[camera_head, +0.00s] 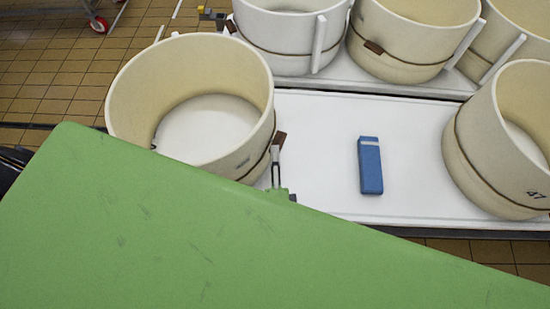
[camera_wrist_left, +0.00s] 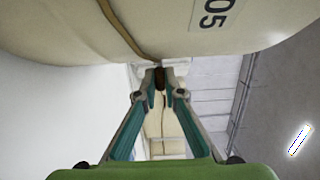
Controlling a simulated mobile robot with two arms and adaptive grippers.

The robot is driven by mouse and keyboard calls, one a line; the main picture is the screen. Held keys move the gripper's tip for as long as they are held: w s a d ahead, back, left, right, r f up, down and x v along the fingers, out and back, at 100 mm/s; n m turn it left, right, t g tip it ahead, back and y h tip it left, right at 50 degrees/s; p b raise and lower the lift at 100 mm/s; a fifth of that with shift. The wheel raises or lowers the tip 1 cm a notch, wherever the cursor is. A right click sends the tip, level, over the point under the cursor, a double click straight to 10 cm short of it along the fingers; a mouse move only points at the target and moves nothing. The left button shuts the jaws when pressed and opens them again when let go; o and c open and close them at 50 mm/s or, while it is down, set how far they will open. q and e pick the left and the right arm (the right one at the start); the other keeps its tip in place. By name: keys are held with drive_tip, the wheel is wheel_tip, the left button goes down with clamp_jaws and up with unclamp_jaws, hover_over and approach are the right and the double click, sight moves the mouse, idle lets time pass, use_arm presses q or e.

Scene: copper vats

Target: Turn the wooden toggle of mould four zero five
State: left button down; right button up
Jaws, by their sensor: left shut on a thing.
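The mould (camera_head: 190,110) is a round cream hoop standing on the white table at left, with a cord around it. In the left wrist view its wall (camera_wrist_left: 70,25) fills the top, with a label (camera_wrist_left: 212,12) showing "05"; the first digit is cut off. The brown wooden toggle (camera_head: 280,140) sits at the mould's right side on the cord. My left gripper (camera_head: 275,157) is at the toggle, mostly hidden behind my green arm. In the left wrist view the left gripper (camera_wrist_left: 159,80) is shut on the toggle (camera_wrist_left: 159,77). My right gripper is not in view.
A blue block (camera_head: 370,165) lies on the white table (camera_head: 320,125) right of the mould. Another mould (camera_head: 500,140) stands at the right. Several more moulds (camera_head: 405,40) stand on a table behind. Between the two nearer moulds, the tabletop is otherwise clear.

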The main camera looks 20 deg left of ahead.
use_arm(q)
drive_tip(key=shift+a, duration=0.1)
idle(0.4)
drive_tip(key=c, duration=2.1)
unclamp_jaws()
drive_tip(key=shift+w, duration=0.1)
drive_tip(key=shift+c, duration=0.2)
drive_tip(key=v, duration=1.2)
drive_tip(key=shift+f, duration=0.2)
